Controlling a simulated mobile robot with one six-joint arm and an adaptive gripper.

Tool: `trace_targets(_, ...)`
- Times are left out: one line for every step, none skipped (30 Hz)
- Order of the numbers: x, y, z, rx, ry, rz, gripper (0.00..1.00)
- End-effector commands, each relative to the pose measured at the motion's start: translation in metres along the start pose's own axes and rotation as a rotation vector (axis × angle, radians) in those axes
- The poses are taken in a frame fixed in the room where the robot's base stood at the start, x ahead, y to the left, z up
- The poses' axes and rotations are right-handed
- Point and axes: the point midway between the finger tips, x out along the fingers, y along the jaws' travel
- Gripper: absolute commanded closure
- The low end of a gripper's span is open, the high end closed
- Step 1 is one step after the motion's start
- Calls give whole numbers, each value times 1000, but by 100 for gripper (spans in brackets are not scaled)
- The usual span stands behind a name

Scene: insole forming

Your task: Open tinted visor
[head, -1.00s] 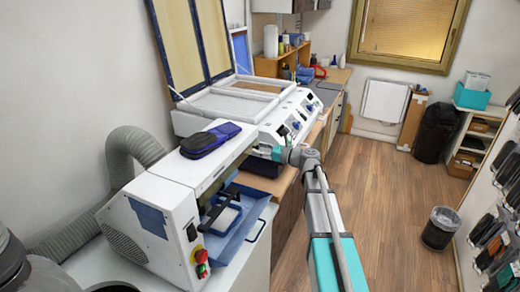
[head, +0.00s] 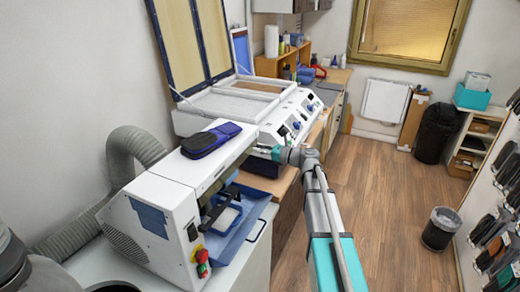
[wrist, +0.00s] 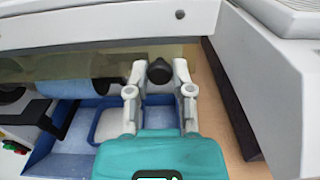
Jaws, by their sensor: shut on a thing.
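The tinted visor (wrist: 75,63) is a see-through olive panel on the front of a white machine (head: 175,185). In the wrist view a round black knob (wrist: 159,72) sits at its right end. My gripper (wrist: 158,80) has its two pale fingers on either side of this knob and is shut on it. Blue trays or bins show behind and below the panel in the wrist view. In the head view my gripper (head: 277,153) is at the machine's far end, and its fingertips are too small to make out. The visor is seen edge-on there and is hard to judge.
A dark blue case (head: 210,139) lies on the machine's top. A blue tray (head: 236,228) juts out at its front, near red and green buttons (head: 201,262). A second machine with a raised framed lid (head: 192,40) stands beyond. The wooden floor (head: 385,190) to the right is mostly clear.

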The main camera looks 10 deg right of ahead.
Motion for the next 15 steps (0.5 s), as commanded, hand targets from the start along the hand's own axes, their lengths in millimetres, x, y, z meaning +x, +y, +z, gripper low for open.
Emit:
trace_targets(-1, -1, 1, 0, 3, -2, 100)
trace_targets(-1, -1, 1, 0, 6, -2, 100)
trace_targets(-1, -1, 2, 0, 10, -2, 100)
trace_targets(-1, -1, 2, 0, 14, -2, 100)
trace_targets(-1, -1, 2, 0, 19, -2, 100)
trace_targets(-1, -1, 3, 0, 27, -2, 100)
trace_targets(-2, -1, 4, -1, 34, -2, 100)
trace_targets(-2, -1, 4, -1, 41, -2, 100)
trace_targets(-2, -1, 5, -1, 53, -2, 100)
trace_targets(-2, -1, 5, -1, 64, -2, 100)
trace_targets(-3, -1, 6, -1, 74, -2, 100)
trace_targets(-3, -1, 7, 0, 90, -2, 100)
trace_targets(-3, -1, 8, 0, 102, -2, 100)
trace_targets(-4, -1, 8, -1, 116, -2, 100)
trace_targets(-4, -1, 9, -1, 135, -2, 100)
